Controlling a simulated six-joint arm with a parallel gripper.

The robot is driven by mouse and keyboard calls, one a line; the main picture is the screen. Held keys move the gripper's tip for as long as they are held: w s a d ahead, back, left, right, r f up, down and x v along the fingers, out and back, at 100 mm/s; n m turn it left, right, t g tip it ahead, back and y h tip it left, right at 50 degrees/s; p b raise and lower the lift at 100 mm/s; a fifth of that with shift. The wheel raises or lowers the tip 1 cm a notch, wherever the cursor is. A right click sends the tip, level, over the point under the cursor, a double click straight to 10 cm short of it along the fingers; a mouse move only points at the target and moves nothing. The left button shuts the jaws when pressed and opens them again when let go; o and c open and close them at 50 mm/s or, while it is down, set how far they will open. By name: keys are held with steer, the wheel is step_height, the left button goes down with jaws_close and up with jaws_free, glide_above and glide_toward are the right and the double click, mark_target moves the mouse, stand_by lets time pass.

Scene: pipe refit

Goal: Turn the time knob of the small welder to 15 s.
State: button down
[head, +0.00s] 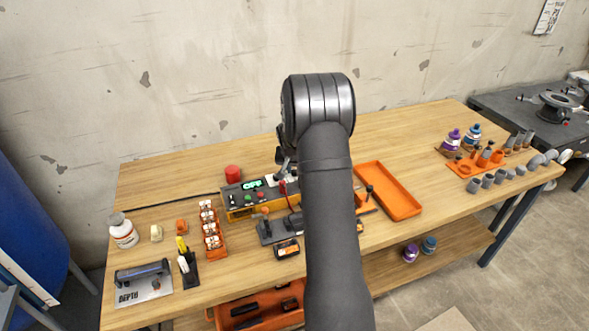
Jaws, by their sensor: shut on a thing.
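The small welder (240,207) is a grey and yellow box on the bench, with a lit green display (252,184) and small coloured knobs or buttons on its panel. The display seems to read "OFF", but it is small. My gripper (286,178) points down at the right end of the welder's panel, largely hidden by my own arm. It is shut on what appears to be the time knob there. The knob itself, its pointer and its scale are hidden or too small to read.
A red cap (232,173) stands behind the welder. A grey and orange fixture (280,229) sits in front, and an orange rack (213,232) to its left. An empty orange tray (390,192) lies right of my arm. Bare bench lies behind the tray.

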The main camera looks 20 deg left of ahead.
steer(key=c, duration=1.2)
jaws_free()
steer(key=shift+c, duration=0.2)
steer(key=shift+r, duration=0.1)
steer(key=v, duration=1.7)
steer(key=shift+s, duration=0.15)
steer(key=shift+d, duration=0.1)
steer(key=x, duration=1.7)
